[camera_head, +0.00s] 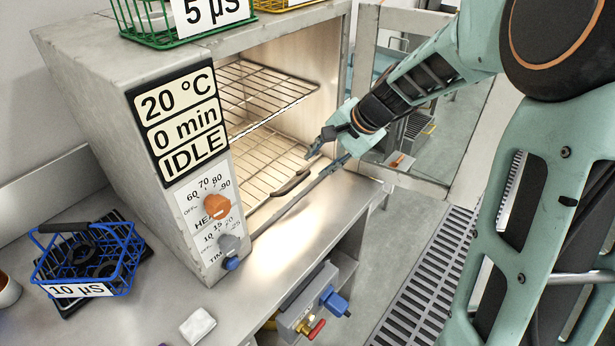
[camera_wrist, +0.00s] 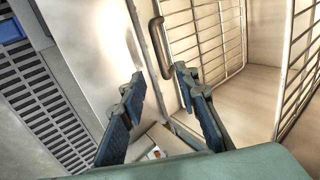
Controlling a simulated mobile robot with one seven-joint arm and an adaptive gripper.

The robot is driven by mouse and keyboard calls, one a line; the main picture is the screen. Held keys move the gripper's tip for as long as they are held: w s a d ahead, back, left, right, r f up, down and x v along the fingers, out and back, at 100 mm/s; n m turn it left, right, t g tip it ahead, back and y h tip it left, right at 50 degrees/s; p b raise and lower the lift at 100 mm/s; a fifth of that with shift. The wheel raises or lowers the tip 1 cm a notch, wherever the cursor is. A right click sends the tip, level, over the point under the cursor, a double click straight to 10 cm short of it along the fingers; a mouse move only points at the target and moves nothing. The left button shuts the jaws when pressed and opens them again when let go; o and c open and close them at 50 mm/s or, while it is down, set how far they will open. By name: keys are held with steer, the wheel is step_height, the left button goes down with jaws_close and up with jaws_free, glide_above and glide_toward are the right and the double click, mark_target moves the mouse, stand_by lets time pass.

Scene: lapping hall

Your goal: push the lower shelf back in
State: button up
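The lower shelf (camera_head: 262,158) is a wire rack low in the lit chamber of a grey oven. It also shows in the wrist view (camera_wrist: 208,38). Its dark curved handle (camera_head: 291,183) is at the front, close to the oven's sill; it also shows in the wrist view (camera_wrist: 157,45). My gripper (camera_head: 325,160) is at the right side of the oven mouth, to the right of the handle. In the wrist view, the two fingers of my gripper (camera_wrist: 158,73) are apart with nothing between them, and the handle lies just beyond their tips. I see no clear contact.
The upper shelf (camera_head: 262,93) is a wire rack above the lower one. The oven door (camera_head: 440,125) stands open at the right, behind my arm. A control panel (camera_head: 207,215) is left of the mouth. A blue basket (camera_head: 130,262) stands on the bench at left.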

mark_target(298, 181)
steer(key=x, duration=1)
steer(key=shift+a+f, duration=0.2)
steer(key=shift+f, duration=0.15)
jaws_close()
steer(key=shift+w, duration=0.1)
